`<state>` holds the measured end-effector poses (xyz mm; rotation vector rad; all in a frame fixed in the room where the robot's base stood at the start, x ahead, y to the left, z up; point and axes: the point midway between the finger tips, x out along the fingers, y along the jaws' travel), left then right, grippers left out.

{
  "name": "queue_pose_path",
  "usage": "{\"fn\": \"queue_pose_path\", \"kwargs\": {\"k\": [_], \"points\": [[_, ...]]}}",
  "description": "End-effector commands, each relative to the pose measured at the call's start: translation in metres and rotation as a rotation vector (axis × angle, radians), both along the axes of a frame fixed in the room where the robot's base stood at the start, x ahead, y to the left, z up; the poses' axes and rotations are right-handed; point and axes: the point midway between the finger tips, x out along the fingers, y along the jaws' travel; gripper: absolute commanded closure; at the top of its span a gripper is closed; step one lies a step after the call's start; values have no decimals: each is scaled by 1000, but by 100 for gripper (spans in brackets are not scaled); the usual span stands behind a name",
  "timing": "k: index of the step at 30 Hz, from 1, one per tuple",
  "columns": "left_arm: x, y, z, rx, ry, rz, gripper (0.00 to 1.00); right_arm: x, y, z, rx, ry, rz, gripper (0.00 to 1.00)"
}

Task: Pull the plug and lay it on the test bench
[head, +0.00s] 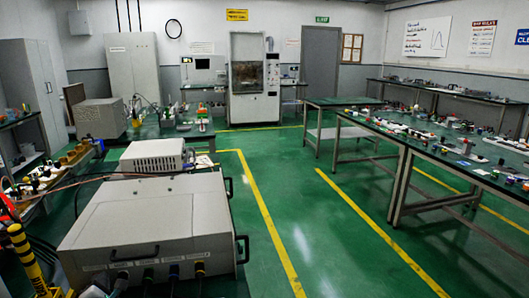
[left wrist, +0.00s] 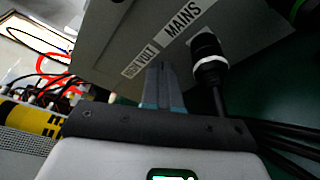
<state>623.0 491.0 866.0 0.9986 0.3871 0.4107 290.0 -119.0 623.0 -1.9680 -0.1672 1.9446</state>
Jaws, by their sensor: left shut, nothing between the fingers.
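The large grey generator box (head: 130,215) stands at the lower left of the head view, with several dark connectors (head: 173,271) along its front face. In the left wrist view, a black plug (left wrist: 208,48) with a white ring sits at the grey panel (left wrist: 110,45), beside the MAINS label. Its black cable (left wrist: 219,100) runs down. My left gripper (left wrist: 161,70) is shut and empty, with its fingertips near the panel, to the left of the plug and apart from it. My right gripper is not in view. Green-topped benches stand at the right; one is this bench (head: 335,103).
A yellow-and-black striped post (head: 27,255) stands left of the generator. More black cables (left wrist: 285,135) run at the right of the wrist view. Open green floor (head: 320,225) lies between generator and benches.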

Motion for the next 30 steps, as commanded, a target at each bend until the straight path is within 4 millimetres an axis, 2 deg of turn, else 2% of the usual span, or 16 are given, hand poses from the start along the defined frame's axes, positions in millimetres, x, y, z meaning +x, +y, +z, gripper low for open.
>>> {"fn": "queue_pose_path", "kwargs": {"k": [4,15,26,30], "points": [[-9,-5,-1,0,1,-3,100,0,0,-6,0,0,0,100],[-52,-19,-1,1,0,-6,100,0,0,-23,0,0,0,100],[-56,-21,2,2,0,-6,100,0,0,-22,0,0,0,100],[-56,-21,23,2,-2,-7,100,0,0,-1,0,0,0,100]]}}
